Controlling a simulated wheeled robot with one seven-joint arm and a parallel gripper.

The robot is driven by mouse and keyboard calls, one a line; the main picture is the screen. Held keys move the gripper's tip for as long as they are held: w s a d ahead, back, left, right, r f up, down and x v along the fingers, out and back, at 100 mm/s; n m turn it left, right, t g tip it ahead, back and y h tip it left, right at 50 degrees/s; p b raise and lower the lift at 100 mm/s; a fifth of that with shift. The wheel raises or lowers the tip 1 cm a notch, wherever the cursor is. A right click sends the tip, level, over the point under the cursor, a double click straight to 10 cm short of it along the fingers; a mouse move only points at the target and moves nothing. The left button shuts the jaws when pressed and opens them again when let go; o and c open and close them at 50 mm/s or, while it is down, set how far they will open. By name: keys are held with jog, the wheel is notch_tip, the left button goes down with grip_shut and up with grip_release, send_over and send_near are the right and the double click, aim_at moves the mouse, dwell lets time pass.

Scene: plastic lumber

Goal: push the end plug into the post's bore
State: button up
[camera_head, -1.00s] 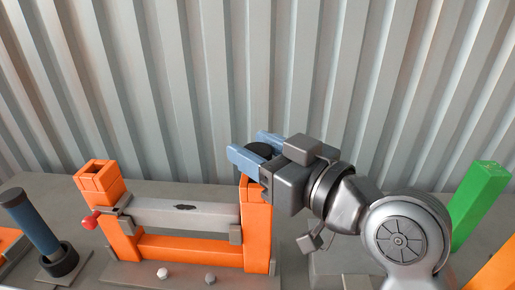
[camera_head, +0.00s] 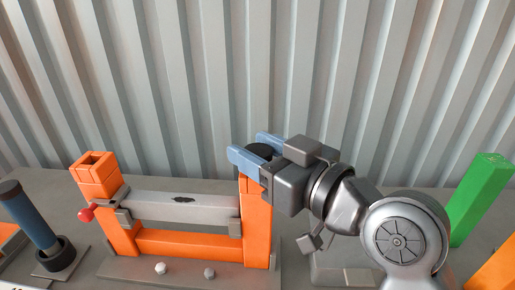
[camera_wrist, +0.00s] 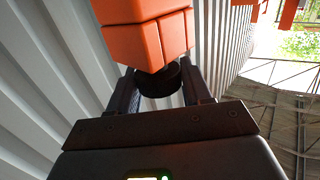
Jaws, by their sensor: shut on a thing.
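A dark round end plug (camera_head: 259,150) sits between the blue fingers of my gripper (camera_head: 256,152), which is shut on it. The plug is at the top end of the right orange post (camera_head: 257,230). In the wrist view the plug (camera_wrist: 159,82) shows between the two fingers (camera_wrist: 160,88), against the end of the orange post (camera_wrist: 148,40). The post's bore is hidden there, so I cannot tell how deep the plug sits or whether it is in line.
A left orange post (camera_head: 98,180) with an open square top stands in the same frame, joined by a grey rail (camera_head: 180,206). A red knob (camera_head: 86,214) sticks out beside it. A blue cylinder (camera_head: 32,222) stands far left, a green post (camera_head: 480,200) right. Corrugated wall stands behind.

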aim_at(268, 160)
jog(key=shift+f, duration=0.25)
jog(key=o, duration=1.1)
jog(key=shift+d, duration=0.1)
jog(key=shift+b+v, duration=0.8)
jog(key=shift+v, duration=3.05)
